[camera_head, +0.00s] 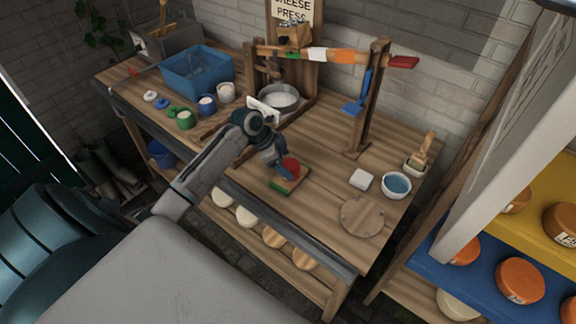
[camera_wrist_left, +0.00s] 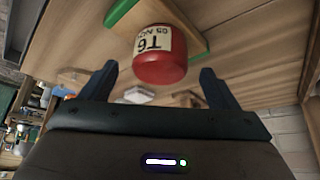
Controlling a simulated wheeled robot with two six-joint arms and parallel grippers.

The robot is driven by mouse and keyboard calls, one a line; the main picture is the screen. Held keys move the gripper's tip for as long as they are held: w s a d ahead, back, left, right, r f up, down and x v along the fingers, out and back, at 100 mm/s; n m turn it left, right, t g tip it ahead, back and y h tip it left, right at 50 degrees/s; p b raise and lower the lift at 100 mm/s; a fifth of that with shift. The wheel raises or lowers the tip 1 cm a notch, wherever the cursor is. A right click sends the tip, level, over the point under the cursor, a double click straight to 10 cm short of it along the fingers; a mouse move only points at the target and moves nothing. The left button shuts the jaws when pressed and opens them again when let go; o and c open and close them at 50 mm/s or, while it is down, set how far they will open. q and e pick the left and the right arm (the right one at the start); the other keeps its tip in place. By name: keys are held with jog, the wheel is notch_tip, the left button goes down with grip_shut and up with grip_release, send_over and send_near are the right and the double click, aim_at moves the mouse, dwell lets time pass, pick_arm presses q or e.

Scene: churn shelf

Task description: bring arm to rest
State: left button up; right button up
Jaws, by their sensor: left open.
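My left arm reaches over the wooden workbench (camera_head: 330,190). My left gripper (camera_head: 283,172) is open, its fingertips close to a red, round piece (camera_head: 292,165). The red piece stands on a small wooden board (camera_head: 299,183) with a green edge. In the left wrist view the red piece (camera_wrist_left: 160,68) carries a pale label, and it shows between the two spread fingers with a gap on each side. The board (camera_wrist_left: 185,22) shows above it. I cannot tell how far the fingertips are from the piece. My right gripper is not in view.
A metal pot (camera_head: 279,98) and a wooden press frame (camera_head: 371,90) stand behind the arm. A blue tub (camera_head: 197,72) and several small jars are to the left. A white block (camera_head: 361,179), a bowl (camera_head: 397,185) and a round board (camera_head: 362,216) lie right. Shelves with cheeses stand far right.

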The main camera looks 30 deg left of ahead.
pick_arm(q)
jog(key=b+v, duration=0.2)
jog(key=v, duration=0.6)
